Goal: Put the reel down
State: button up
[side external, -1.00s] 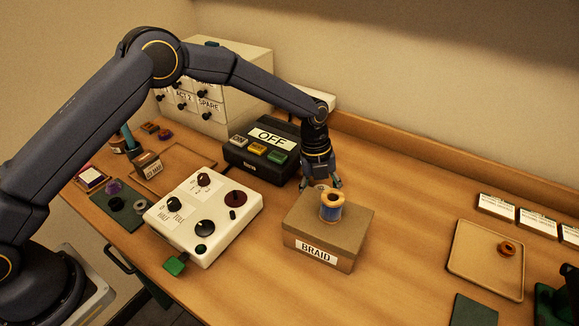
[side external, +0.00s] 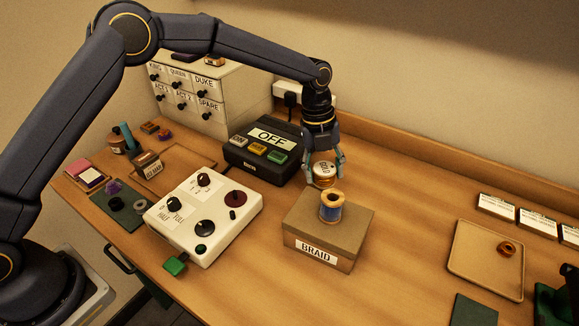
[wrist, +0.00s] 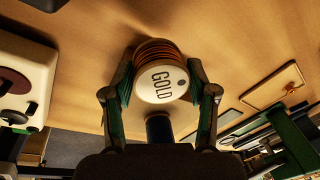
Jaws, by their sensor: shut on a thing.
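My gripper (side external: 324,166) is shut on a reel (side external: 324,170) with a white end cap and orange-brown winding. In the wrist view the reel (wrist: 162,74) sits between the two fingers (wrist: 162,90), and its cap reads GOLD. In the side view it is held above the table, just behind the BRAID box, with its lower part near the blue spool's top in the picture. A blue spool (side external: 330,212) with a tan rim stands upright on the BRAID box (side external: 303,236).
A white control box with knobs (side external: 190,236) and a dark device marked OFF (side external: 256,160) stand left of the box. A tan tray (side external: 478,276) holding a small orange ring (side external: 506,248) lies at right. Table between the box and tray is clear.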

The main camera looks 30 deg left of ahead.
notch_tip(320, 180, up, 3)
jog(key=shift+f, duration=0.1)
jog(key=s+a+n+y, duration=0.1)
jog(key=s+a+n, duration=0.3)
jog(key=a+n, duration=0.7)
jog(key=s+a+r+n+t+y, duration=0.1)
jog(key=s+a+n, duration=0.4)
jog(key=a+n, duration=0.7)
jog(key=n+y, duration=0.1)
jog(key=n, duration=0.4)
jog(key=shift+s+r+n+y, duration=0.2)
jog(key=shift+r+n+y, duration=0.1)
jog(key=shift+n, duration=0.1)
jog(key=shift+d, duration=0.1)
